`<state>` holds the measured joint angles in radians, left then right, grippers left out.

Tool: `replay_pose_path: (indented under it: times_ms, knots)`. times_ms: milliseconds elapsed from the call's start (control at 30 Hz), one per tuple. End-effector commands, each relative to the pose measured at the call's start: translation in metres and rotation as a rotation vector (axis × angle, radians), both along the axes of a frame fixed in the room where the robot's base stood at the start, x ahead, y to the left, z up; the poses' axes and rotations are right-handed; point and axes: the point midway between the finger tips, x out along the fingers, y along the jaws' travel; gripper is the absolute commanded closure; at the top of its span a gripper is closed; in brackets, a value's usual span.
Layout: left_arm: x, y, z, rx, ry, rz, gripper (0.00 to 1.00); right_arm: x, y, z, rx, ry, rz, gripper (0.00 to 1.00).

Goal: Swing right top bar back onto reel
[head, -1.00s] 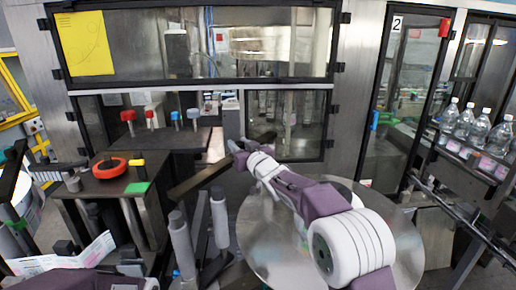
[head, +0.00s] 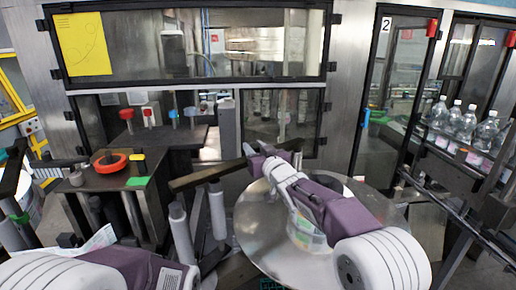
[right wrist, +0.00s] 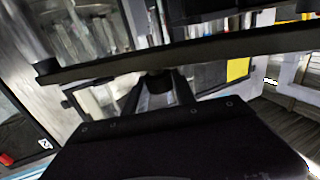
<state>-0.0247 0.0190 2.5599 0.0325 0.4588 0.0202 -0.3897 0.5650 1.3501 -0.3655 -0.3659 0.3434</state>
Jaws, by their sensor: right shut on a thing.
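The right top bar (head: 207,176) is a long dark bar in the head view. It extends from above the pale rollers toward the left edge of the reel's big round disc (head: 262,238). My right gripper (head: 254,156) is at the bar's right end, above the disc's far left edge, and is shut on the bar. In the right wrist view the bar (right wrist: 215,52) crosses the picture, with the right gripper (right wrist: 160,84) against it. My right forearm covers part of the disc. My left arm shows at the lower left, but its gripper is out of view.
Pale rollers (head: 182,235) stand left of the disc. A dark table (head: 112,185) with a red ring (head: 110,164) and a green pad (head: 137,182) is further left. The machine cabinet stands behind. Bottles (head: 470,124) stand on a conveyor at the right.

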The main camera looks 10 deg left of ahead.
Motion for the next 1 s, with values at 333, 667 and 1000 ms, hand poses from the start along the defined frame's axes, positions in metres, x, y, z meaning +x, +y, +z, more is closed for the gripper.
replay_pose_path:
  times_ms: [333,667,1000]
  knots:
    - [0.0,0.0,0.0,0.0,0.0,0.0,1.0,0.0,0.0,0.0,0.0,-0.001,0.0,0.47]
    - [0.0,0.0,-0.002,0.0,0.0,0.0,1.0,-0.002,-0.001,0.0,0.0,-0.001,0.0,0.47]
    - [0.0,0.0,-0.034,0.0,0.0,0.0,1.0,-0.052,-0.031,-0.003,0.001,-0.003,-0.002,0.47]
